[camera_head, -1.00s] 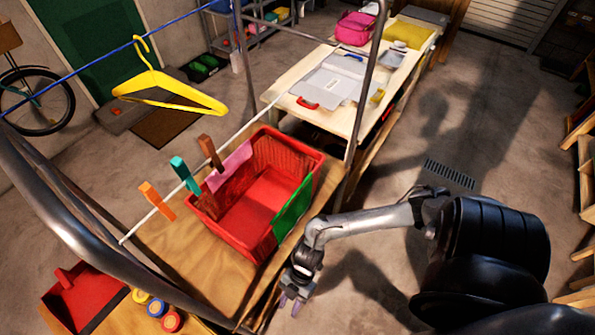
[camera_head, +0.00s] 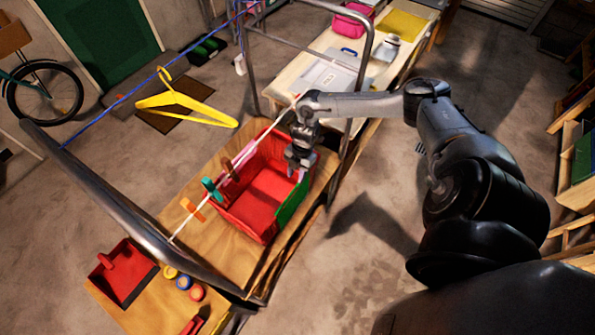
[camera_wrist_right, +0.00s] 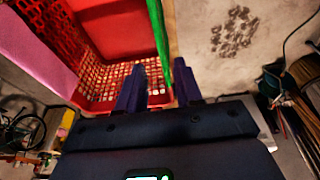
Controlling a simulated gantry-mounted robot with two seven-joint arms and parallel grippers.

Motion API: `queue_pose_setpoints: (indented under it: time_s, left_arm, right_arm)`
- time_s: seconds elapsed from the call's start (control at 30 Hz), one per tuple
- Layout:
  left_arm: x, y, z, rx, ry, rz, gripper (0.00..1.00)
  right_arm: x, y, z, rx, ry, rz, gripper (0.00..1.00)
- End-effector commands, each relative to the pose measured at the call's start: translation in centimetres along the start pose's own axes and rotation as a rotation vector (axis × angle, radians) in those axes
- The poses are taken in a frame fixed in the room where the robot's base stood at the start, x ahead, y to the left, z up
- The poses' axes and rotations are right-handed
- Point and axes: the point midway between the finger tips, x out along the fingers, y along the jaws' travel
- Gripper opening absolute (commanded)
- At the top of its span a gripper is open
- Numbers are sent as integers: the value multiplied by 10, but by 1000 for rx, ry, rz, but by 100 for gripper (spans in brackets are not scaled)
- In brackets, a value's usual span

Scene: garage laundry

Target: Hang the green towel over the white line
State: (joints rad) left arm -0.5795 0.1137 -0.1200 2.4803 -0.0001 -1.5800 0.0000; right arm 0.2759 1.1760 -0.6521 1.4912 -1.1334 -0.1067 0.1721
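The green towel (camera_head: 291,204) hangs over the right-hand rim of the red basket (camera_head: 245,222). In the right wrist view the towel (camera_wrist_right: 157,40) shows as a narrow strip ending between the fingers. My right gripper (camera_head: 298,174) is over the basket's right rim, at the towel's far end. In the right wrist view its fingers (camera_wrist_right: 160,85) are apart on either side of the towel's edge; contact cannot be told. The white line (camera_head: 182,230) runs diagonally along the basket's left side, partly hidden by my arm at its far end. My left gripper is not in view.
Orange, teal and brown clothespins (camera_head: 211,189) sit along the white line. A pink cloth (camera_head: 243,153) is at the basket's far left. A yellow hanger (camera_head: 185,106) hangs from the blue line (camera_head: 125,97). Grey metal rails (camera_head: 110,202) frame the wooden surface.

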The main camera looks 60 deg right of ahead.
Motion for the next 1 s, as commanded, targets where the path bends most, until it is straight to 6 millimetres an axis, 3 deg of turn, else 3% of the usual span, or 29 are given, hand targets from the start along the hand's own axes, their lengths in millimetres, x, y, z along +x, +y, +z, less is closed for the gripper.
queue_pose_setpoints:
  time_s: [0.67, 1.0]
  left_arm:
    - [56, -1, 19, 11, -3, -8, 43]
    - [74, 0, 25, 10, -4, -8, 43]
  right_arm:
    - [66, 0, 0, 0, 1, 0, 35]
    - [99, 0, 0, 0, 1, 1, 35]
